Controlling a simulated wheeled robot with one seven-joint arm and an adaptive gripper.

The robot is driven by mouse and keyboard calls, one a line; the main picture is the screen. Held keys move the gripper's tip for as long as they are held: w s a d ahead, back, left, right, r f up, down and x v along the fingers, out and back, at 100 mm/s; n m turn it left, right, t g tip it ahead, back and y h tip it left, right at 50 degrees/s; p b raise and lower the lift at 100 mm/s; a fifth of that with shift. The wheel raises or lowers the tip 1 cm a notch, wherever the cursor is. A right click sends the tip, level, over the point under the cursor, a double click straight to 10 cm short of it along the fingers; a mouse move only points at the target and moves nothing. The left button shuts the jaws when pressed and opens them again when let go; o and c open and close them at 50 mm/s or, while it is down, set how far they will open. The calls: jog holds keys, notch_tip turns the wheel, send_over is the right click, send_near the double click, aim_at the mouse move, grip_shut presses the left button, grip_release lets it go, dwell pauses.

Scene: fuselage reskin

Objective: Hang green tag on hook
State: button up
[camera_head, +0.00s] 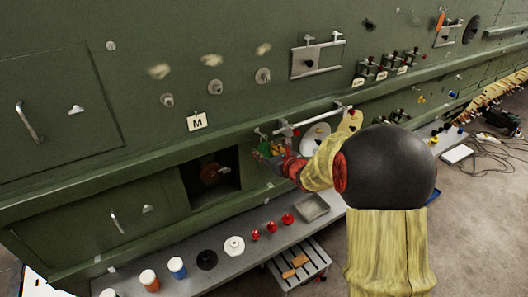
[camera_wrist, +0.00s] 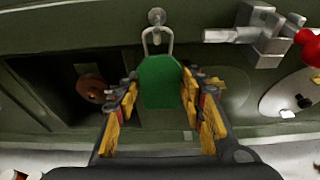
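The green tag (camera_wrist: 160,84) shows face-on in the wrist view, with its sides against or very close to the two fingertips. My gripper (camera_wrist: 161,88) has its yellow-padded fingers on either side of the tag, apart by about the tag's width. A silver wire loop (camera_wrist: 146,38) rises from the tag's top. The loop overlaps a round metal hook (camera_wrist: 157,16) on the green wall; I cannot tell whether it is over the hook. In the head view my gripper (camera_head: 271,148) is at the wall, and a small patch of green shows there.
A dark square opening (camera_head: 211,174) is left of my gripper. A silver bar (camera_head: 310,119) and a white disc (camera_head: 315,138) are close on its right. A white M tag (camera_head: 197,122) hangs on the wall. The shelf below (camera_head: 190,277) holds cups and several red knobs.

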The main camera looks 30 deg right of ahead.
jog(key=shift+o, duration=1.3)
jog(key=shift+r+p, duration=0.1)
jog(key=shift+p, duration=0.55)
